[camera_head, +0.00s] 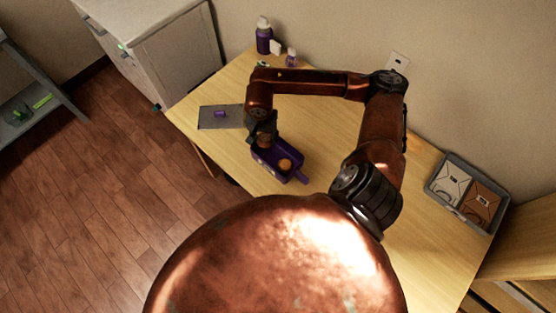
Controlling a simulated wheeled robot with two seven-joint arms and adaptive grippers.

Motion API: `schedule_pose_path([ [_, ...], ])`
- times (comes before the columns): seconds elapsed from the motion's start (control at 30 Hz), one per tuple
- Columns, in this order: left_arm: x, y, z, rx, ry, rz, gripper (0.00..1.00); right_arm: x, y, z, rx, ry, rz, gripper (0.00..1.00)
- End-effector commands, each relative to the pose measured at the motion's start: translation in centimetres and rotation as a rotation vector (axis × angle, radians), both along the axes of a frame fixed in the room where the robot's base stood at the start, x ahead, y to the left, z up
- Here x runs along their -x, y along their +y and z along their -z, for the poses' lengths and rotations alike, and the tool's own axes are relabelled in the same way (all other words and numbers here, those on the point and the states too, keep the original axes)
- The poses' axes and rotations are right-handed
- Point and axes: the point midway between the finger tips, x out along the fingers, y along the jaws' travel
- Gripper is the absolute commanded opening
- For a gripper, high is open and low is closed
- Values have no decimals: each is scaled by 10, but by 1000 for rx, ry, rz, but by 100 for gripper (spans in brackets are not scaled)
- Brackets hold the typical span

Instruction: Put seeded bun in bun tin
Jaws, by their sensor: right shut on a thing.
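The bun tin (301,177) is a purple, open tray with a handle at its lower right, on the wooden table. One round, orange-brown bun (285,164) lies inside it; I cannot make out seeds on it. My right gripper (264,139) points down over the tin's upper left end. It is shut on a small brownish thing that looks like a bun, largely hidden by the fingers. I cannot tell whether this thing touches the tin's floor. My left gripper is out of view.
A grey board (232,118) with a small purple item (219,114) lies left of the tin. Purple bottles (264,36) stand at the back. A grey tray (432,187) with two packages is at the right. The table's left edge is close to the tin.

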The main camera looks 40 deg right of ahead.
Motion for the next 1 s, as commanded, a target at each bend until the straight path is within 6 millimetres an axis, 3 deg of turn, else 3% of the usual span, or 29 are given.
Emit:
schedule_pose_path([
  [0.1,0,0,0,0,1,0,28,4,-12,15,5,2,70,17],
  [0.4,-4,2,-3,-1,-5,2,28,4,-13,65,8,0,79,17],
  [0.57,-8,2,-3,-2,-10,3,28,4,-13,76,6,0,77,17],
  [0.8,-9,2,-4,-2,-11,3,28,4,-13,107,7,1,77,17],
  [1.0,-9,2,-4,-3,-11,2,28,3,-13,108,8,-2,75,17],
])
